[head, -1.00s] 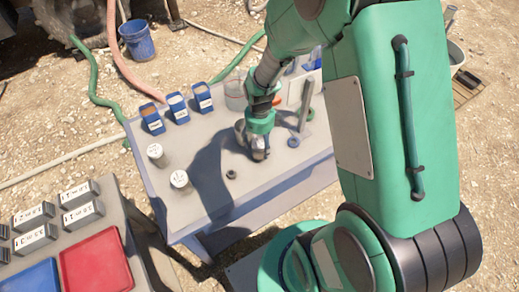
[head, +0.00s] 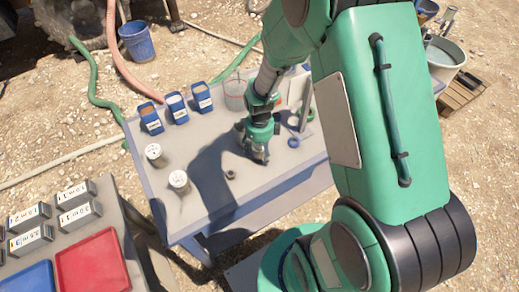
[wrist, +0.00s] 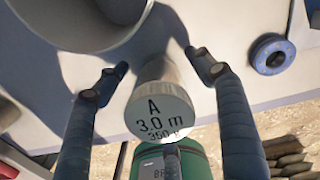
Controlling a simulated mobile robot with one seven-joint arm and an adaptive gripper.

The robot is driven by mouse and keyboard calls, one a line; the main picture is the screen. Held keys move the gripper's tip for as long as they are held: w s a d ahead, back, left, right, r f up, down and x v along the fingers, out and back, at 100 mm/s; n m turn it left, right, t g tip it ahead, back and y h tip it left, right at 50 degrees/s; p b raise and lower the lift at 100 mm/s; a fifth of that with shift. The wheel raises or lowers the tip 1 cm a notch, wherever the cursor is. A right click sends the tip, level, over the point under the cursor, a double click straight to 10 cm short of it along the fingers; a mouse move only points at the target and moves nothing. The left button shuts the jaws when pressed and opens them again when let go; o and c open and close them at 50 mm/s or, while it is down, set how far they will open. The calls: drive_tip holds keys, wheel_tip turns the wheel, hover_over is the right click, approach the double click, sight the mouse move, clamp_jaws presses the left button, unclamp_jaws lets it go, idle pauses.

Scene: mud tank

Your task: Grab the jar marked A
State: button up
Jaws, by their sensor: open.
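The jar marked A (wrist: 162,104) shows in the wrist view. It is a pale cylinder whose end face reads "A", "3.0 m" and a partly cut-off line. My gripper (wrist: 160,68) is open, with one finger on the left of the jar and one on the right. Gaps show between the fingertips and the jar. In the head view my gripper (head: 259,156) is low over the grey table (head: 205,212), and I cannot make out the jar there.
A large pale round vessel (wrist: 85,18) is close to the left finger. A blue ring (wrist: 270,54) lies to the right. Two white-topped jars (head: 178,181) and several blue containers (head: 177,107) stand on the table's left part. A small dark ring (head: 230,174) lies near my gripper.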

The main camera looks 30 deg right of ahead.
sight(260, 146)
drive_tip(key=c, duration=1.6)
drive_tip(key=shift+o, duration=0.2)
drive_tip(key=shift+r, duration=0.1)
drive_tip(key=shift+r+p, duration=0.4)
drive_tip(key=shift+r, duration=0.45)
wheel_tip(260, 146, up, 2)
drive_tip(key=shift+s+r+p, duration=0.1)
drive_tip(key=shift+s+p, duration=0.05)
drive_tip(key=shift+p, duration=0.25)
drive_tip(key=s+a+p, duration=0.1)
drive_tip(key=s, duration=0.6)
drive_tip(key=s+a+p, duration=0.1)
drive_tip(key=s+a, duration=0.1)
drive_tip(key=s, duration=0.6)
drive_tip(key=shift+s+a+r, duration=0.15)
drive_tip(key=shift+a+r, duration=0.1)
drive_tip(key=shift+r, duration=0.2)
